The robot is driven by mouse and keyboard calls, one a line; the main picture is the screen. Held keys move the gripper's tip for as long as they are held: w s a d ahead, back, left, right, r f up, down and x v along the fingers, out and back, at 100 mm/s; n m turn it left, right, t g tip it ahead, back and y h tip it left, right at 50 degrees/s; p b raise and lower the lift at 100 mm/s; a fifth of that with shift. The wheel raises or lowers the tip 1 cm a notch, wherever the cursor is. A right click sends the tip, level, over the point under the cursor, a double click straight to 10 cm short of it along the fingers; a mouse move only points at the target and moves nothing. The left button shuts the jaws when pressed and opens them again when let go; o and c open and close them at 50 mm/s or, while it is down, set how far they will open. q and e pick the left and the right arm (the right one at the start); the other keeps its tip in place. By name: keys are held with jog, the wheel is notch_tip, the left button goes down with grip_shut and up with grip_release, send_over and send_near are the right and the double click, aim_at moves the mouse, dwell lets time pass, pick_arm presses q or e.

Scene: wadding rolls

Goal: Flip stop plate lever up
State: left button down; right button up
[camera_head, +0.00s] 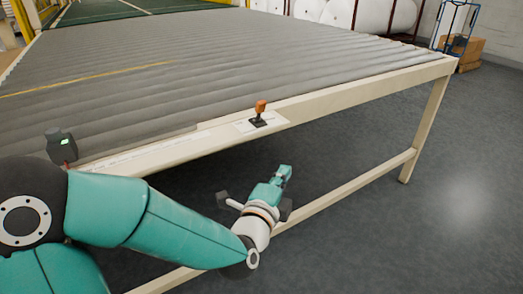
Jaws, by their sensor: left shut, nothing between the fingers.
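The stop plate lever (260,107) has an orange knob on a short dark stem and stands on a white plate (246,126) on the table's front rail. My left gripper (286,172) is teal and shut, with nothing between its fingers. It is in front of the rail and lower in the picture than the lever, clear of it. My left arm reaches in from the lower left. My right gripper is not in view.
The long grey roller table (190,60) has a cream frame (345,98) with a leg and low crossbar at right. White rolls (345,12) and cardboard boxes (465,47) are behind. Floor at right is clear.

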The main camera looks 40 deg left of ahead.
aim_at(260, 112)
pick_arm(q)
jog(key=s+a+r+m+t+y+b, duration=0.1)
jog(key=s+a+r+y+b, duration=0.1)
jog(key=s+a+r+y, duration=0.1)
jog(key=shift+s+a+r+m+t+y+b, duration=0.25)
jog(key=shift+s+r+m+t, duration=0.2)
jog(key=shift+r, duration=0.45)
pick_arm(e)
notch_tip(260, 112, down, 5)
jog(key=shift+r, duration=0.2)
pick_arm(q)
jog(key=s+a+p+x, duration=0.1)
jog(key=p+x, duration=0.4)
jog(key=x, duration=0.8)
jog(key=shift+a+r, duration=0.25)
jog(key=shift+a, duration=0.4)
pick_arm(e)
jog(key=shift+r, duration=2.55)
